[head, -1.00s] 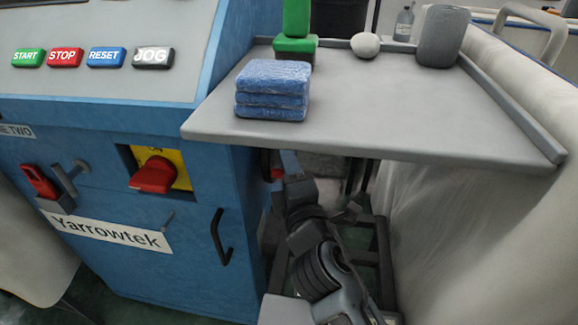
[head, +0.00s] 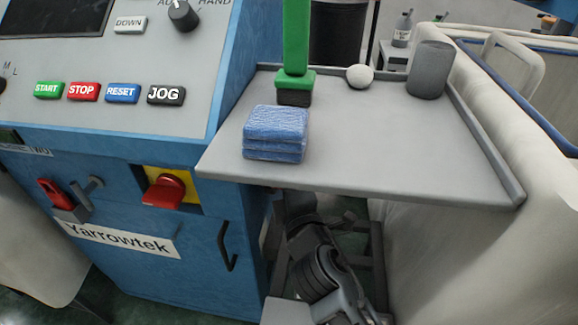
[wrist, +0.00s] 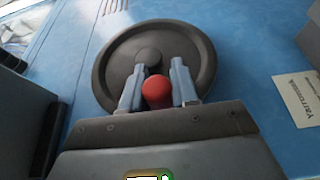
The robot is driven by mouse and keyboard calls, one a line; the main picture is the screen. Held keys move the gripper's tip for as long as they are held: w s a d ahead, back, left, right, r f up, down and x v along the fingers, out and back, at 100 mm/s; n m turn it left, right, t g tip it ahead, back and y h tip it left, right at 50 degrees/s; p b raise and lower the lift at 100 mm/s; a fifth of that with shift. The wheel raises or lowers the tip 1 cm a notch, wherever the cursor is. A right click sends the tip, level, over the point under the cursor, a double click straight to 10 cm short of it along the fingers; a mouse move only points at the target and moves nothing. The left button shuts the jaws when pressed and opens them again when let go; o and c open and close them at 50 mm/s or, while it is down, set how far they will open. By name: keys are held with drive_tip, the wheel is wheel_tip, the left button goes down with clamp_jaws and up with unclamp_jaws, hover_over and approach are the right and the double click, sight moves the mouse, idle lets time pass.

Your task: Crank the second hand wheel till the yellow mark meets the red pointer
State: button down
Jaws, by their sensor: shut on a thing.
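A dark grey round hand wheel (wrist: 186,42) with a central hub (wrist: 148,56) is mounted on a blue machine side in the wrist view. A red crank knob (wrist: 157,92) sits at its near rim. My gripper (wrist: 156,86) has a finger on each side of the knob and is shut on it. I see no yellow mark and no red pointer on or around the wheel. In the head view the wheel and my gripper are hidden under the grey shelf; only part of my arm shows below it.
The grey shelf (head: 370,150) overhangs my arm. It bears folded blue cloths (head: 276,133), a green-handled brush-like tool (head: 295,80), a white ball (head: 360,77) and a grey cylinder (head: 430,70). The blue machine (head: 140,250) stands left; a pale padded side (head: 450,245) is at right.

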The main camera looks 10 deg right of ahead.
drive_tip(key=shift+s+r+g+p, duration=0.1)
drive_tip(key=shift+r+g+p, duration=0.5)
drive_tip(key=shift+p, duration=1.55)
drive_tip(key=shift+r, duration=0.15)
drive_tip(key=c, duration=0.9)
unclamp_jaws()
drive_tip(key=shift+c, duration=0.2)
drive_tip(key=s, duration=0.7)
drive_tip(key=shift+s+d+r, duration=0.25)
drive_tip(key=shift+s+r, duration=0.05)
drive_tip(key=shift+s, duration=0.05)
